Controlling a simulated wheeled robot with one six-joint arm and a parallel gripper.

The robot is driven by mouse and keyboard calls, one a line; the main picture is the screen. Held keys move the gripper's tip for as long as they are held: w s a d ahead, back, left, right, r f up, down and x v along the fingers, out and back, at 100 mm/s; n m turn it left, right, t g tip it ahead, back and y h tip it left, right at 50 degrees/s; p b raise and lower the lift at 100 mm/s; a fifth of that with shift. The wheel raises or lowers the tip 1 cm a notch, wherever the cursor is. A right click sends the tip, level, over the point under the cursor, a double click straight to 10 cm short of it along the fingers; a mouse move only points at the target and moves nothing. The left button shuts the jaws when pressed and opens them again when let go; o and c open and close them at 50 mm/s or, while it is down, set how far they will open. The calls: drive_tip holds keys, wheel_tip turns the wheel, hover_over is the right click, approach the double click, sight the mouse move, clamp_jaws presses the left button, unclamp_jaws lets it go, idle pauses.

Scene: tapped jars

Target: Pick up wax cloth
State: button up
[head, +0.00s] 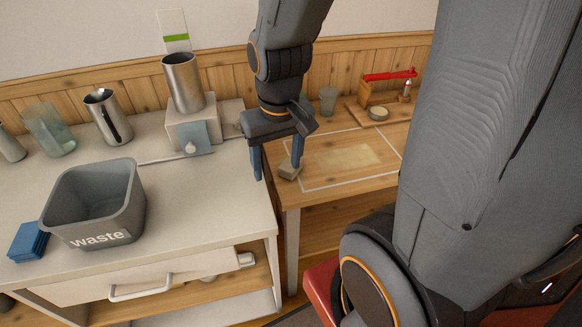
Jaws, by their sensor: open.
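My gripper (277,164) points down with its two blue fingers spread apart and nothing seen between them. It hangs over the gap by the near left corner of the wooden table (385,180). A pale flat rectangle (343,158) lies on the table inside a white outline. I cannot tell whether it is a cloth or a patch on the surface.
A grey waste bin (95,200) and blue folded cloths (28,242) stand on the left counter. Metal cups (108,118) (183,84) and a glass jar (48,130) stand behind. A red-handled wooden stand (380,92) and a glass (328,101) are at the wooden table's back.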

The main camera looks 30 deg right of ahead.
drive_tip(key=w+d+f+m+b, duration=0.2)
drive_tip(key=w+d+m, duration=0.1)
drive_tip(key=w, duration=0.1)
drive_tip(key=w+d+f+m+g+b, duration=0.1)
drive_tip(key=w+d+f+m, duration=0.1)
drive_tip(key=w+d+m, duration=0.1)
drive_tip(key=w+d+f+m+b, duration=0.2)
drive_tip(key=w+d+m, duration=0.1)
drive_tip(key=w+m, duration=0.1)
drive_tip(key=shift+w+d+f+b, duration=0.1)
drive_tip(key=shift+w+f+b, duration=0.1)
drive_tip(key=shift+w, duration=0.25)
drive_tip(key=shift+w+d+f+b, duration=0.1)
drive_tip(key=shift+w+f+b, duration=0.05)
drive_tip(key=shift+w, duration=0.25)
drive_tip(key=shift+w+d+f+m, duration=0.15)
drive_tip(key=shift+d+f+m, duration=0.05)
drive_tip(key=shift+m, duration=0.2)
drive_tip(key=shift+f+p, duration=0.85)
drive_tip(key=shift+f, duration=2.85)
drive_tip(key=c, duration=1.2)
wheel_tip(320, 180, up, 10)
drive_tip(key=shift+r+b, duration=0.1)
drive_tip(key=shift+b, duration=0.65)
drive_tip(key=o, duration=0.5)
drive_tip(key=c, duration=0.3)
